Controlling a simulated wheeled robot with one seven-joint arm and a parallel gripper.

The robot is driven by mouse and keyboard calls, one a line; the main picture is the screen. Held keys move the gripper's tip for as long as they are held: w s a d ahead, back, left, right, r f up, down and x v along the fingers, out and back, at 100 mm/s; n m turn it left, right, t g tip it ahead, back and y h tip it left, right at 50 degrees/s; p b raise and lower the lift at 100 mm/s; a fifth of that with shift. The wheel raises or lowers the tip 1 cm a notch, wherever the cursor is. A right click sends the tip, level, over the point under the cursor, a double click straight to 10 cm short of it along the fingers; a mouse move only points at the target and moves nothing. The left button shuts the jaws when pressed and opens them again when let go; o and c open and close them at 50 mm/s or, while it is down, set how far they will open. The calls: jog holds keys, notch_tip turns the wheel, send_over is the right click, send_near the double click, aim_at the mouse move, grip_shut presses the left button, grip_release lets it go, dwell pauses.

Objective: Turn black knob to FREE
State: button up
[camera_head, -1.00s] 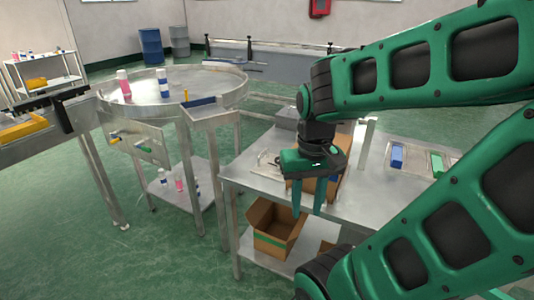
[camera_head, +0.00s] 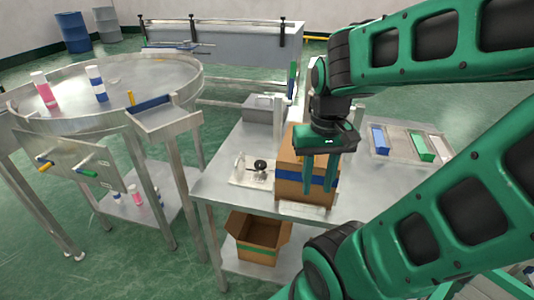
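A small black knob (camera_head: 260,165) shows on a light metal plate (camera_head: 242,173) on the steel table, left of a cardboard box. Any marking such as FREE is too small to read. My gripper (camera_head: 320,190) hangs pointing down in front of the cardboard box, to the right of the knob and apart from it. Its two green fingers are spread with a gap between them and nothing held. The gripper's palm hides part of the box's top.
The cardboard box (camera_head: 291,190) with a blue band stands on the steel table (camera_head: 222,187). A round table (camera_head: 130,75) with bottles stands left. An open box (camera_head: 258,238) is on the lower shelf.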

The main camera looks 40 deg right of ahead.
jog(key=shift+w, duration=0.1)
jog(key=o, duration=0.3)
jog(key=shift+o, duration=1.2)
jog(key=shift+r, duration=0.25)
jog(key=w+a+r+n+t, duration=0.15)
jog(key=w+a, duration=0.25)
jog(key=w, duration=0.4)
jog(key=w+a+n+t, duration=0.2)
jog(key=w+a, duration=0.2)
jog(key=w, duration=0.5)
jog(key=m+g, duration=0.3)
jog(key=m, duration=1)
send_near(261, 163)
notch_tip(261, 163, down, 8)
jog(key=shift+w, duration=0.15)
